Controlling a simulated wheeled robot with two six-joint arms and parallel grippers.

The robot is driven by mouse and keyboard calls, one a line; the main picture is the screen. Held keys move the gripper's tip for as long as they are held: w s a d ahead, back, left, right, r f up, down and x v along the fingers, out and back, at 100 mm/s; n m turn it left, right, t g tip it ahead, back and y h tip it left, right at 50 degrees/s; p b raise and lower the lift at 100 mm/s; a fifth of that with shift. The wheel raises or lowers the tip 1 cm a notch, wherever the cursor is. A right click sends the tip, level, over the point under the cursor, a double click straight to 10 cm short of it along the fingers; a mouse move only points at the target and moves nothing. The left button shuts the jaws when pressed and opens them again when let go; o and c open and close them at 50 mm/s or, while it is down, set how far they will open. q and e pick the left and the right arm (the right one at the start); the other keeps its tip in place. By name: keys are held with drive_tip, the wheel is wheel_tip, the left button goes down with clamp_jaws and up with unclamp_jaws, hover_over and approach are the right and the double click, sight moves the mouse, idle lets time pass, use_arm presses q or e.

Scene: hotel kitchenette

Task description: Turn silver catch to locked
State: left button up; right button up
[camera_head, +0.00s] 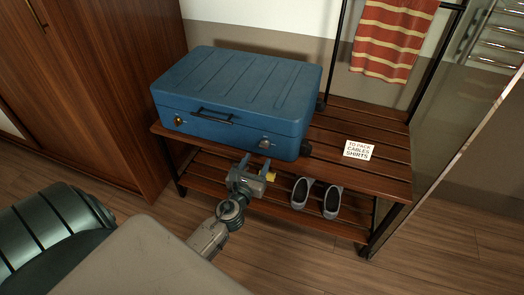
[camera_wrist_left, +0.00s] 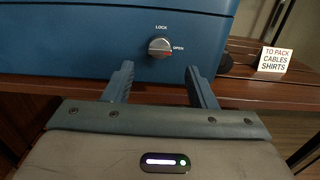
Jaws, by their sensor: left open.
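A closed blue suitcase (camera_head: 235,88) lies flat on a slatted wooden rack. The silver catch (camera_head: 264,143) is a round knob on the right of its front face. In the left wrist view the silver catch (camera_wrist_left: 160,47) has LOCK printed above it and OPEN to its right. Its red-marked bar lies roughly level, with the red end towards OPEN. My left gripper (camera_head: 256,162) is open and empty, in front of and slightly below the catch. Its two fingers (camera_wrist_left: 159,70) point towards the knob, one to each side, apparently not touching it. My right gripper is not in view.
A second, darker catch (camera_head: 179,121) and a handle (camera_head: 212,116) are on the suitcase front. A white card (camera_head: 358,150) stands on the rack's right. Grey shoes (camera_head: 316,197) sit on the lower shelf. A glass panel (camera_head: 450,125) bounds the right side.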

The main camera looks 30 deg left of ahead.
sight(264, 146)
use_arm(q)
drive_tip(key=x, duration=0.5)
drive_tip(key=shift+w+a, duration=0.1)
drive_tip(key=shift+w, duration=0.3)
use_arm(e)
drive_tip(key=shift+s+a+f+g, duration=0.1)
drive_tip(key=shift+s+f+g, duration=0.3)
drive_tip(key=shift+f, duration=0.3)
use_arm(q)
drive_tip(key=c, duration=1)
drive_tip(key=shift+o, duration=0.2)
drive_tip(key=shift+f, duration=0.1)
